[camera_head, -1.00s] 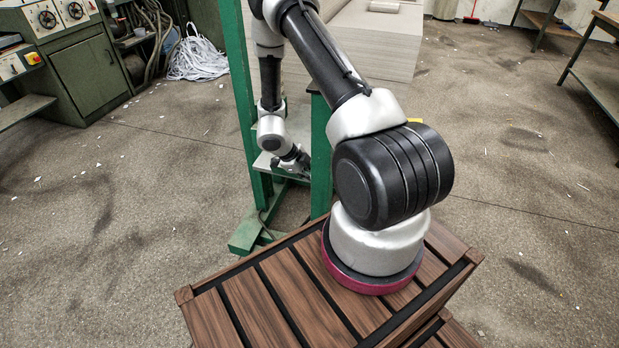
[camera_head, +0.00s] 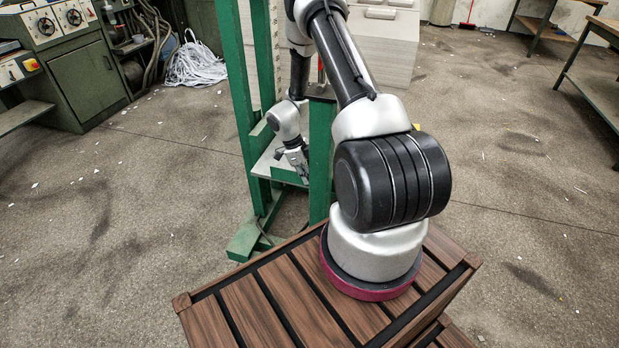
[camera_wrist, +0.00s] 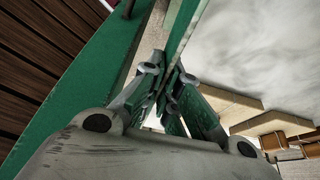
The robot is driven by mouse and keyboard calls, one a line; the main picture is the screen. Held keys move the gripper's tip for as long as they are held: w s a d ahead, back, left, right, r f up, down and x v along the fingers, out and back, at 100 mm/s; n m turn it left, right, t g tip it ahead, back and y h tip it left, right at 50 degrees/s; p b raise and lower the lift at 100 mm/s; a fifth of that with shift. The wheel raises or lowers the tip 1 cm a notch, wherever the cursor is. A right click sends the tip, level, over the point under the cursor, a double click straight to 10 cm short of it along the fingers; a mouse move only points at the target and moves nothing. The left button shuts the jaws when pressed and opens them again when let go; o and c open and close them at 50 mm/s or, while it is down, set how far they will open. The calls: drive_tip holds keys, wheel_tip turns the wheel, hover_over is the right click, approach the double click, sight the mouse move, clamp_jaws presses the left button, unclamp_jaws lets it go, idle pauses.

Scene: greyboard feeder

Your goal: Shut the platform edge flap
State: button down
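The green stand (camera_head: 238,100) has a pale platform (camera_head: 266,160) low between its posts. A green strip (camera_head: 284,174), which looks like the edge flap, runs along the platform's near side. Its exact angle is hard to tell. My gripper (camera_head: 301,168) is at the right end of this strip, close to the right post, pointing down. In the wrist view my gripper (camera_wrist: 168,84) has its fingers drawn together, and a thin green edge (camera_wrist: 186,28) runs just beyond their tips. I cannot tell whether they touch it; no held object shows.
The right green post (camera_head: 320,150) stands close beside my gripper. A large stack of grey board (camera_head: 385,45) lies behind the stand. A green machine cabinet (camera_head: 85,75) is at the left, and a work table (camera_head: 595,85) at the right. The floor between is open.

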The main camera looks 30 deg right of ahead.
drive_tip(key=c, duration=2)
unclamp_jaws()
drive_tip(key=v, duration=1.2)
drive_tip(key=shift+d, duration=0.1)
